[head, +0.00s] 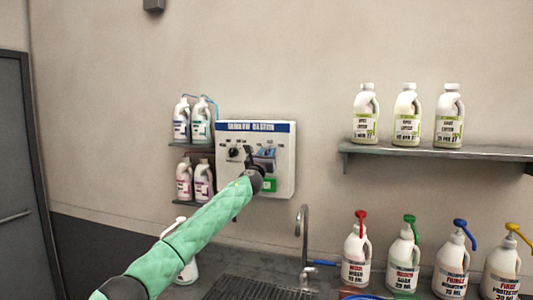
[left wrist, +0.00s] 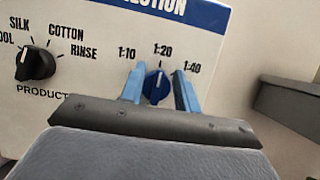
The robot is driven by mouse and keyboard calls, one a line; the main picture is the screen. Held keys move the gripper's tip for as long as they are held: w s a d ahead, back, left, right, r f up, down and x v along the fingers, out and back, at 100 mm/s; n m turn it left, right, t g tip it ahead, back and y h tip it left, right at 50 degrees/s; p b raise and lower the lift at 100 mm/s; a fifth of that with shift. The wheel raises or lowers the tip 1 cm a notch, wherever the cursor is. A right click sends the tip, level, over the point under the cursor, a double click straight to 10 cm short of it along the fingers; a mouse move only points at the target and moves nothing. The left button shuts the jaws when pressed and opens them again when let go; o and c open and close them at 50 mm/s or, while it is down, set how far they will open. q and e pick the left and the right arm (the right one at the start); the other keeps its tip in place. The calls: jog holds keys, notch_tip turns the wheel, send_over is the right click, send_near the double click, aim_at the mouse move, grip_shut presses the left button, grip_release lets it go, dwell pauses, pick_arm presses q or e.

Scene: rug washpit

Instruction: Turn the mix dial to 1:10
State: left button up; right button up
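The mix dial (left wrist: 156,87) is a small dark blue knob with a pale pointer line, on the white wall panel (head: 284,183). In the left wrist view its pointer points up towards the 1:20 mark; 1:10 is printed to its left and 1:40 to its right. My left gripper (left wrist: 160,78) has its two blue fingers on either side of the dial, with a small gap showing on each side. It is open. In the head view my left gripper (head: 265,159) is at the panel and hides the dial. My right gripper is in neither view.
A black product dial (left wrist: 36,64) sits left on the same panel. Bottles (head: 181,121) stand on small shelves left of the panel. A shelf (head: 430,151) with white bottles is to the right. Below are a tap (head: 304,235) and pump bottles (head: 356,256) on the counter.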

pick_arm(q)
grip_shut()
